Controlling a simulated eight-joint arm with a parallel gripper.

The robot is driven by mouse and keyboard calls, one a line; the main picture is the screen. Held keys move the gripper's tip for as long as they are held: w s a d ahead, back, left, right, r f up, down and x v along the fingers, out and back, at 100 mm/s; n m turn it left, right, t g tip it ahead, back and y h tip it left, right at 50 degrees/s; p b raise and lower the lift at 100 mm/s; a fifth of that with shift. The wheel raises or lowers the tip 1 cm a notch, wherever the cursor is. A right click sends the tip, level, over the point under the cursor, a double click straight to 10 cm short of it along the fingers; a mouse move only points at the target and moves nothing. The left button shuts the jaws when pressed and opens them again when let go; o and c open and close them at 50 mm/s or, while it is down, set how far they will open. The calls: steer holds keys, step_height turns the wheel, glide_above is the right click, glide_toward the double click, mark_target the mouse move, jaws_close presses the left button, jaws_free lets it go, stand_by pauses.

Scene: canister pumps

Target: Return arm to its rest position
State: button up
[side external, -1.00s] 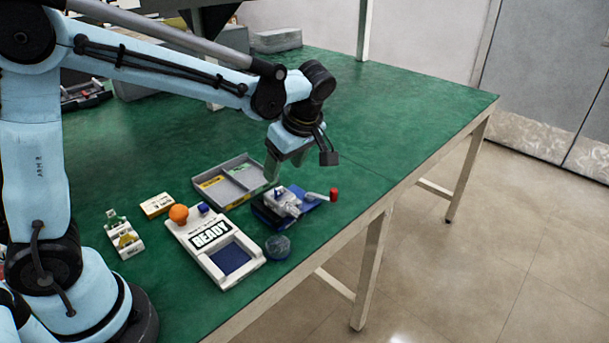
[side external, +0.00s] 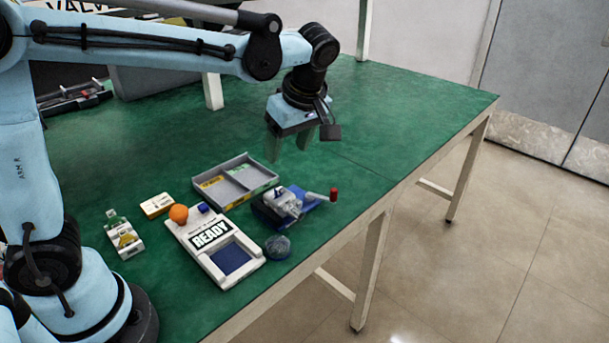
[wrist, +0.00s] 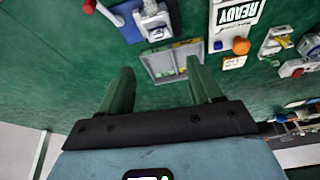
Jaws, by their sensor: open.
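My gripper (side external: 288,146) is open and empty, held above the green bench with its fingers pointing down. It hangs above and behind a grey divided tray (side external: 262,186) in the side view. In the wrist view, the green fingers of my gripper (wrist: 160,85) are spread apart with nothing between them. The tray also shows in the wrist view (wrist: 163,67), beyond the fingertips.
A blue-based metal device (side external: 284,207) with a red-tipped lever (side external: 333,194) stands beside the tray. A white READY panel (side external: 201,245) with an orange knob (side external: 178,213) is in front. A dark round piece (side external: 277,247) lies near the edge. The bench's back right (side external: 410,110) is clear.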

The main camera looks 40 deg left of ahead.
steer(key=s+a+f+m+t+h, duration=0.1)
steer(key=s+f+m+t+h, duration=0.2)
steer(key=s+m+t, duration=0.3)
steer(key=s+m+h, duration=0.1)
steer(key=s+m, duration=0.3)
steer(key=m, duration=0.6)
steer(key=shift+a+m+t, duration=0.2)
steer(key=shift+m+t, duration=0.2)
